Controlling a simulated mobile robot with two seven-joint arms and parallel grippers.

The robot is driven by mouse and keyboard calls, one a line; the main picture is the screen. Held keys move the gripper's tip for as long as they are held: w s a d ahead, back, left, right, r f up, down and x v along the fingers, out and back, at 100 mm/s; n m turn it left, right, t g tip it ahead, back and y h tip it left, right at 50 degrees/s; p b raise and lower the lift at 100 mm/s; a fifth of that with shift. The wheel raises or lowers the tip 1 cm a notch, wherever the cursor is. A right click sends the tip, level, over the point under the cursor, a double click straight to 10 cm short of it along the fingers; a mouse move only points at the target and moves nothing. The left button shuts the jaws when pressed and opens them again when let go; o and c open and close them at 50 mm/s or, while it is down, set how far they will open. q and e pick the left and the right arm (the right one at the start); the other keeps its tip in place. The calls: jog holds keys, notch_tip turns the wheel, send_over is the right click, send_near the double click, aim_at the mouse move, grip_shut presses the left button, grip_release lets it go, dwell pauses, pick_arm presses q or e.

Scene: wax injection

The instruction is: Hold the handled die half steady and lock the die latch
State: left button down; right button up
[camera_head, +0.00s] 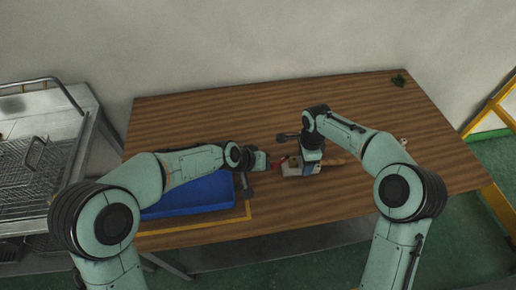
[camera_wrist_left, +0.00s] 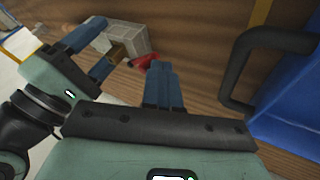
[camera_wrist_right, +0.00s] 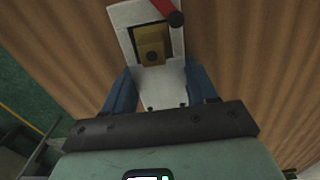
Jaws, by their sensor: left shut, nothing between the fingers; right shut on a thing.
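The die (camera_head: 291,169) is a pale grey block on the wooden table, with a brass-coloured part (camera_wrist_right: 151,45) and a red latch (camera_wrist_right: 164,8) with a dark round end. The latch (camera_wrist_left: 145,62) sticks out towards my left gripper in the left wrist view. My right gripper (camera_wrist_right: 160,88) is shut on the handled die half (camera_wrist_right: 161,78), one blue finger on each side. My left gripper (camera_wrist_left: 163,75) is shut and empty, its fingertips close to the latch; I cannot tell whether they touch it. In the head view, the right gripper (camera_head: 311,168) partly hides the die.
A blue tray (camera_head: 190,196) with a dark handle (camera_wrist_left: 236,70) lies beside my left gripper. A yellow line (camera_head: 205,232) marks the table's front left. A small green item (camera_head: 398,80) is at the far right corner. The back of the table is clear.

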pick_arm(q)
jog(key=s+d+n+t+y, duration=0.1)
jog(key=n, duration=0.1)
jog(key=s+d+n+t+y, duration=0.1)
jog(key=s+d+n, duration=0.1)
jog(key=shift+f+n, duration=0.1)
jog(key=shift+n, duration=0.2)
pick_arm(e)
jog(key=shift+r, duration=0.1)
pick_arm(q)
jog(key=d+n+y, duration=0.1)
jog(key=s+d+n+t+y, duration=0.1)
jog(key=n, duration=0.1)
jog(key=shift+s+d, duration=0.1)
jog(key=shift+d, duration=0.1)
jog(key=shift+n, duration=0.3)
jog(key=shift+a, duration=0.15)
pick_arm(e)
jog(key=shift+a, duration=0.1)
